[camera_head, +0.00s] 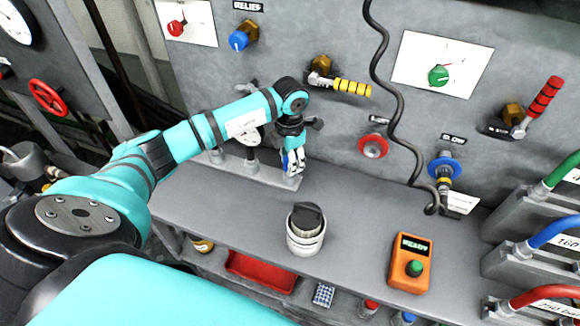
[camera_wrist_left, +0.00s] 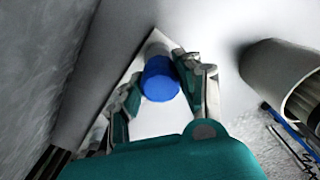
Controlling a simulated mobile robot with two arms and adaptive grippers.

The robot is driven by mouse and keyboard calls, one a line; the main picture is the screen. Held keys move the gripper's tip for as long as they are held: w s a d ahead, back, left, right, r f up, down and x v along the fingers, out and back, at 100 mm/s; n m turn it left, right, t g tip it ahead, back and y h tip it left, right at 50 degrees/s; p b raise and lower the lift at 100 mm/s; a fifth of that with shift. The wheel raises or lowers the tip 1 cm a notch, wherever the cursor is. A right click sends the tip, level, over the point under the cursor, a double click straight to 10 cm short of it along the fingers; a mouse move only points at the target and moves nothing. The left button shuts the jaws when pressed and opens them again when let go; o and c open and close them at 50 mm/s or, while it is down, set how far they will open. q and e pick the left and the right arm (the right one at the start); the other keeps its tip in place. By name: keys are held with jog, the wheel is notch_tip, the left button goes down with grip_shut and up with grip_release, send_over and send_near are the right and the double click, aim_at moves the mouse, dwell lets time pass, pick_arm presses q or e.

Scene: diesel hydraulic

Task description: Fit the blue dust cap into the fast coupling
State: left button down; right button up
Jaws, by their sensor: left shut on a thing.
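My left gripper (camera_head: 293,168) points down at the back of the grey bench, close to the panel. In the left wrist view its fingers (camera_wrist_left: 158,75) are shut on the blue dust cap (camera_wrist_left: 161,80), a short blue cylinder. A pale grey part shows directly behind the cap; I cannot tell whether they touch. In the head view the cap is mostly hidden by the fingers. A red-ringed coupling (camera_head: 373,146) with an open-looking centre sits on the panel, right of the gripper and apart from it. My right gripper is not in view.
A blue-ringed coupling (camera_head: 444,167) holds a fitting; a black coiled cable (camera_head: 383,75) hangs nearby. A grey canister (camera_head: 305,233) and an orange box (camera_head: 410,262) stand on the bench. A yellow-handled lever (camera_head: 352,87) juts above. Bench space between canister and box is clear.

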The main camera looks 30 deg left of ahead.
pick_arm(q)
jog(key=shift+w+a+r, duration=0.1)
jog(key=shift+r, duration=0.4)
jog(key=shift+r+p, duration=0.5)
jog(key=shift+p, duration=0.05)
jog(key=shift+r, duration=0.1)
jog(key=shift+r+p, duration=1.15)
jog(key=shift+r, duration=0.8)
jog(key=shift+f, duration=0.1)
